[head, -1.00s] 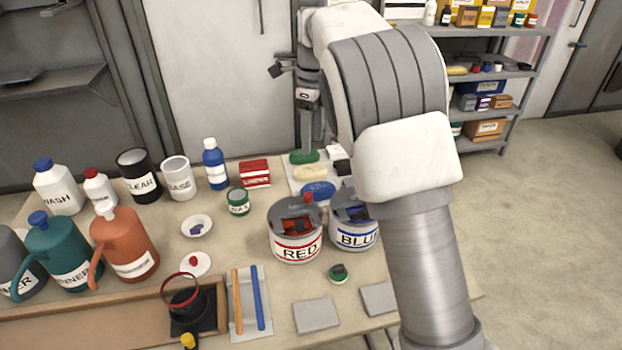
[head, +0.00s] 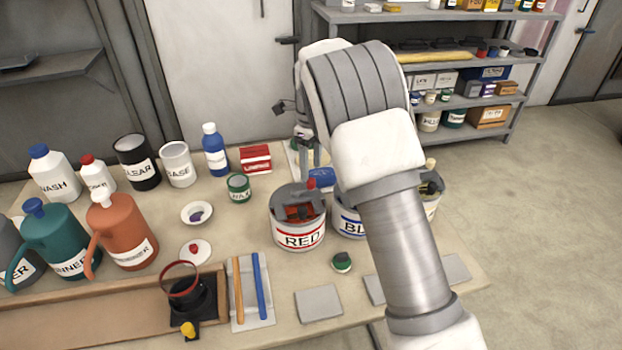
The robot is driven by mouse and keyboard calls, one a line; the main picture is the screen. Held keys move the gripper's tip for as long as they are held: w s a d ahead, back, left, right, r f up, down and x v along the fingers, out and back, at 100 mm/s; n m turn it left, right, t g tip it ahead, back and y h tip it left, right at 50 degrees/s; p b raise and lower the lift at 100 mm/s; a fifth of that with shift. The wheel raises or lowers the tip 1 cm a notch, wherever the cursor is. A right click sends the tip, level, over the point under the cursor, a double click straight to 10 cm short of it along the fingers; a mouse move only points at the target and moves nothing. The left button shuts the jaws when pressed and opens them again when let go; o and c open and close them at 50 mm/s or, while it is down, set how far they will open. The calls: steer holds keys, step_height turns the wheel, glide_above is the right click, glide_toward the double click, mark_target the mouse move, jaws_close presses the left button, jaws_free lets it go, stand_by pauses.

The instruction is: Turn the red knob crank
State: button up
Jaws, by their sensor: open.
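The RED can (head: 298,236) stands on the table near the middle, with an open top showing dark red inside. Its crank's small red knob (head: 311,184) sticks up at the back right of the can's rim. My gripper (head: 307,157) is open and points down just behind and above the red knob. It looks empty. My arm hides part of it, and I cannot tell its exact gap to the knob.
The BLUE can (head: 348,226) stands right of the RED can, partly behind my arm, with another can (head: 431,190) beyond. A green jar (head: 238,188) and red box (head: 256,158) stand to the left. Grey pads (head: 319,304) lie in front.

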mark_target(311, 180)
steer(key=shift+f, duration=2.2)
steer(key=shift+c, duration=0.3)
jaws_close()
